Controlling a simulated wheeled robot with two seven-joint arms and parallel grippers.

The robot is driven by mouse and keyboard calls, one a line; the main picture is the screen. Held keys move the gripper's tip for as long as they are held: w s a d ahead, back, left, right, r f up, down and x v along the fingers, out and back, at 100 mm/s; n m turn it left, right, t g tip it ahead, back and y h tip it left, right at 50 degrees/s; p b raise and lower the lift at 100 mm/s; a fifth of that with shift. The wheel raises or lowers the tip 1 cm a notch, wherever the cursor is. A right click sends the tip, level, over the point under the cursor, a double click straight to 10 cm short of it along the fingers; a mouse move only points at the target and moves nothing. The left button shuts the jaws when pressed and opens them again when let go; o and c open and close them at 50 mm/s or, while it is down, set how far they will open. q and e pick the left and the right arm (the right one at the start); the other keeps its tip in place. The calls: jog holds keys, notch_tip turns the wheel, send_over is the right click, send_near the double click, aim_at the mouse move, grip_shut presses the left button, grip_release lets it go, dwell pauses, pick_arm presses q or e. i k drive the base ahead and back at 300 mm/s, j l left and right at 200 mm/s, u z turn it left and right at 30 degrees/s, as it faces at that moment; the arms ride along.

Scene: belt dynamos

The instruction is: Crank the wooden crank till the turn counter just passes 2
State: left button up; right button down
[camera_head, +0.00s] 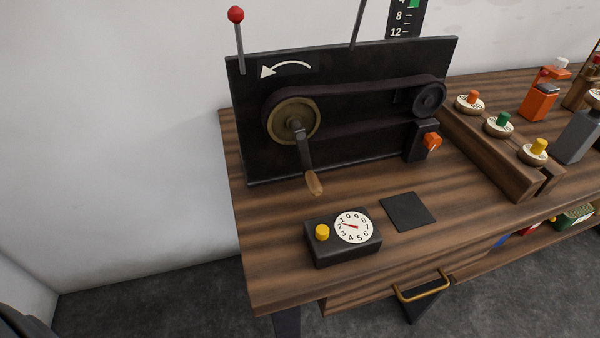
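The crank's wooden grip (314,183) is at the end of a dark arm. The arm hangs down and slightly right from the large brass-coloured pulley (282,121) on the black upright panel. The turn counter (353,226) is a white round dial on a black box in front of the panel. Its numbers run counter-clockwise, and its red needle points left, close to the 2; the exact reading is too small to tell. Neither of my grippers is in view, and nothing touches the crank.
A belt (350,88) joins the large pulley to a small dark pulley (429,97). A white arrow (286,68) curves leftward above. A yellow knob (322,232) sits beside the dial. A wooden block with coloured knobs (487,150) stands right. The tabletop's front left (270,270) is clear.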

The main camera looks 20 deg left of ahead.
aim_at(294, 120)
jog(key=i+l+u, duration=0.25)
jog(key=u, duration=0.2)
jog(key=i+l+u, duration=0.15)
jog(key=l+u, duration=0.35)
jog(key=i+l+u, duration=0.1)
jog(key=l+u, duration=0.7)
jog(key=u, duration=0.15)
jog(key=l+u, duration=0.45)
jog(key=k+l+u, duration=0.15)
jog(key=l+u, duration=0.35)
